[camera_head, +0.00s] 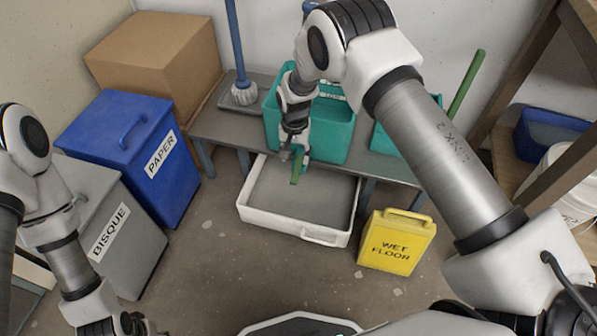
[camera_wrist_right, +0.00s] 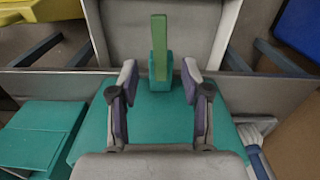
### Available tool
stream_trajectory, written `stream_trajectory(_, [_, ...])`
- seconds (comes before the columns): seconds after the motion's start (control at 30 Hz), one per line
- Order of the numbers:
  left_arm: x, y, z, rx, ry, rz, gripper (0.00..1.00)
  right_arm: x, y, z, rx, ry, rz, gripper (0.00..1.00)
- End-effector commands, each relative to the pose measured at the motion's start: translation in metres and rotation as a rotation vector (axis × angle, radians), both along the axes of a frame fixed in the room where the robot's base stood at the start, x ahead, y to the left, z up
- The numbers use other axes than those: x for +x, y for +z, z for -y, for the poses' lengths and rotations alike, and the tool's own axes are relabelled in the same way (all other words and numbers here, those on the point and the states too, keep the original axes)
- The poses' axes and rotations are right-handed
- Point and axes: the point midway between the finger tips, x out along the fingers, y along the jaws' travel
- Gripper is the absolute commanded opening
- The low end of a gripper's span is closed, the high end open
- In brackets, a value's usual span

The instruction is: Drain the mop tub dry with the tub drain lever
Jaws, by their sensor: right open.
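The teal mop tub (camera_head: 337,132) stands on a low grey bench, partly hidden behind my right arm. Its green drain lever (camera_head: 296,173) sticks out at the front, over a white-rimmed tray (camera_head: 247,207) on the floor. In the right wrist view the lever (camera_wrist_right: 159,45) rises from a teal block on the tub (camera_wrist_right: 150,128). My right gripper (camera_wrist_right: 159,78) is open, its fingers on either side of the lever's base with gaps visible. It also shows at the lever in the head view (camera_head: 298,156). My left gripper (camera_head: 122,325) is cut off at the bottom edge, far from the tub.
A yellow wet floor sign (camera_head: 397,243) stands right of the tray. A blue PAPER bin (camera_head: 130,145), a grey BISQUE bin (camera_head: 125,240) and a cardboard box (camera_head: 155,55) stand at left. A second teal bucket (camera_head: 385,140) is partly hidden behind my right arm. Open floor lies before the tray.

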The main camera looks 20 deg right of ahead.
Motion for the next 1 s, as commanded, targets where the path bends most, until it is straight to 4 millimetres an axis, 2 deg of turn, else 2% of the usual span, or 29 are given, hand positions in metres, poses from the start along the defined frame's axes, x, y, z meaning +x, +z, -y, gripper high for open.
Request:
stream_trajectory(0.4, [0.000,-0.021,0.000,0.000,0.000,0.001,0.39,-0.001,-0.070,0.001,0.001,-0.001,0.000,0.48])
stream_trajectory(0.7, [0.000,-0.021,0.000,0.000,0.000,0.001,0.39,0.000,-0.075,0.001,0.001,-0.001,0.002,0.48])
stream_trajectory(0.73, [0.000,-0.021,0.000,0.000,0.000,0.000,0.39,0.000,-0.075,0.001,0.001,-0.001,0.002,0.44])
stream_trajectory(0.8, [0.000,-0.021,0.000,0.000,0.000,0.000,0.39,0.000,-0.075,0.001,0.002,-0.001,0.001,0.20])
stream_trajectory(0.87, [0.000,-0.021,0.000,0.000,0.000,0.001,0.39,0.000,-0.075,0.001,0.002,-0.001,0.001,0.00])
stream_trajectory(1.0, [0.000,-0.022,0.000,0.000,0.000,0.001,0.39,0.000,-0.075,0.001,0.001,-0.001,0.001,0.00])
